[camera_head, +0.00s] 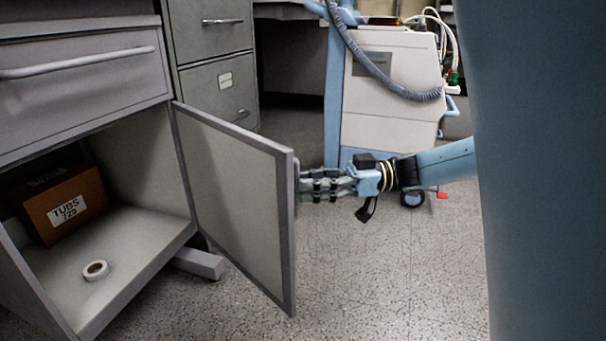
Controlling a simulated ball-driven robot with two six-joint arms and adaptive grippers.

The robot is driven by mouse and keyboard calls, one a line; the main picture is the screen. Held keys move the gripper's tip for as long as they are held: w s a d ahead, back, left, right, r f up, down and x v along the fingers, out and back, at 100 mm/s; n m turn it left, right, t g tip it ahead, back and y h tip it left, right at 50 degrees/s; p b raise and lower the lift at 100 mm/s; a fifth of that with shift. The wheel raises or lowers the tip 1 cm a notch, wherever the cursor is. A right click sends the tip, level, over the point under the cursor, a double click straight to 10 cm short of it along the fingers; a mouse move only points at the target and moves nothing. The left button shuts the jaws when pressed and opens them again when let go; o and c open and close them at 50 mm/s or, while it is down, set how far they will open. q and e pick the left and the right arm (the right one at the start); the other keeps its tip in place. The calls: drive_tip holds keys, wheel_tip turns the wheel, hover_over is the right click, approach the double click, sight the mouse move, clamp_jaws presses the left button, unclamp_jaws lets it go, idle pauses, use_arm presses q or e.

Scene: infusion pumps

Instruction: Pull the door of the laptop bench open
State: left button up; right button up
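The laptop bench (85,110) stands at the left, grey, with a drawer above an open compartment. Its door (235,195) is swung well open, hinged on the compartment's right side, its inner face towards me. My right gripper (302,186) is at the door's free edge, on the outer side. A small part of the door's handle (296,178) shows there. The fingertips are partly hidden by the door edge, so I cannot tell whether they are closed on the handle. My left gripper is not in view.
A grey filing cabinet (212,60) stands behind the door. A white wheeled machine (390,95) stands behind my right arm. The speckled floor (390,285) in front is clear.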

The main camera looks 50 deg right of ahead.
drive_tip(key=v, duration=1)
drive_tip(key=shift+s, duration=0.15)
drive_tip(key=shift+d, duration=0.15)
